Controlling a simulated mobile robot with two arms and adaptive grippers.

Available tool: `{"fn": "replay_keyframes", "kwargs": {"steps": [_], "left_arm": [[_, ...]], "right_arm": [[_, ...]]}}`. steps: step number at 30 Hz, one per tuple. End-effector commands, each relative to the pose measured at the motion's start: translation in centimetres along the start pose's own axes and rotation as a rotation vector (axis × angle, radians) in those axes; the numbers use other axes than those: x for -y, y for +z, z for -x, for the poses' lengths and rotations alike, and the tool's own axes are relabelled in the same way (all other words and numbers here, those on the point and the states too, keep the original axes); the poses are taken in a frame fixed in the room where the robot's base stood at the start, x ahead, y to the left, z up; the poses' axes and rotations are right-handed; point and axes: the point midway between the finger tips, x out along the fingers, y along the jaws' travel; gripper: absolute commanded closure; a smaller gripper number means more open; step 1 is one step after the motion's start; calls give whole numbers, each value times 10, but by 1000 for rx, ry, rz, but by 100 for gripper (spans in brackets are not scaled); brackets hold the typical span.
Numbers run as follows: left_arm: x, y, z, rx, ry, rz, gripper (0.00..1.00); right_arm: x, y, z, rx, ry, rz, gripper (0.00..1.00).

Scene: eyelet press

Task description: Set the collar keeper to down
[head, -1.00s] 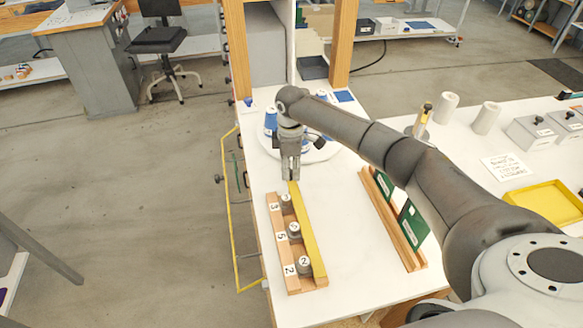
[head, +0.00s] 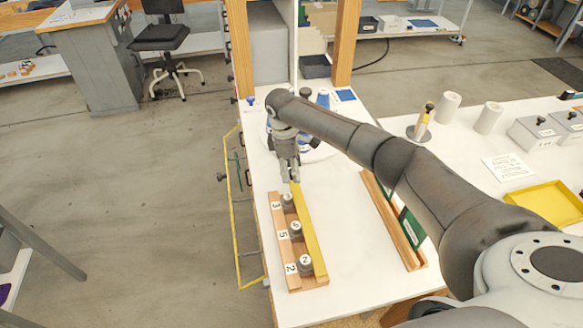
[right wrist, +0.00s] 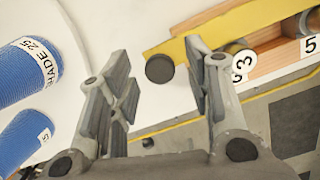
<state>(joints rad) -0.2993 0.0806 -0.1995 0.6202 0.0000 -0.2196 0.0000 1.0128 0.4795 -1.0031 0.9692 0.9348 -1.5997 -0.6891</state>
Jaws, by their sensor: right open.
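A long yellow bar (head: 311,235), which looks like the collar keeper, runs along the right side of a wooden rack (head: 276,245). Several grey collars (head: 305,260) sit in the rack beside number labels. My right gripper (head: 294,176) is over the bar's far end in the head view. In the right wrist view my right gripper (right wrist: 165,95) is open, and a dark round knob (right wrist: 160,69) shows between its fingers near the end of the yellow bar (right wrist: 185,47). I cannot tell whether the knob is touched or how far the bar is raised. My left gripper is not in view.
Blue spools (right wrist: 28,72) stand close to the fingers on a white round tray. A wooden holder (head: 405,250) with green cards stands to the right of the rack. White table (head: 345,220) lies clear between them.

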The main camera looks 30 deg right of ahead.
Motion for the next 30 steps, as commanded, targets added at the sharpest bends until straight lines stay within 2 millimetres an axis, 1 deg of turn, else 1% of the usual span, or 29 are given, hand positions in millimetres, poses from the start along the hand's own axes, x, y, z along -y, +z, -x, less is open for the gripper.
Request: {"fn": "replay_keyframes", "kwargs": {"steps": [2,5,8,12,18,21,24,30], "left_arm": [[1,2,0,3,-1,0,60],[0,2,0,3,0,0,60],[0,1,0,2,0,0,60],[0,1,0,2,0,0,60],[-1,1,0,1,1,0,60],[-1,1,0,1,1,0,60],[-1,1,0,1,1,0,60],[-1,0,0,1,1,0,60]], "right_arm": [[0,0,2,-1,0,0,54],[-1,0,11,-2,1,0,54],[-1,-1,28,-4,3,1,54],[-1,-1,59,-4,4,1,54],[-1,-1,98,-3,3,0,54],[-1,-1,110,-1,1,0,54],[0,0,117,0,0,0,54],[0,0,120,0,0,0,54]]}}
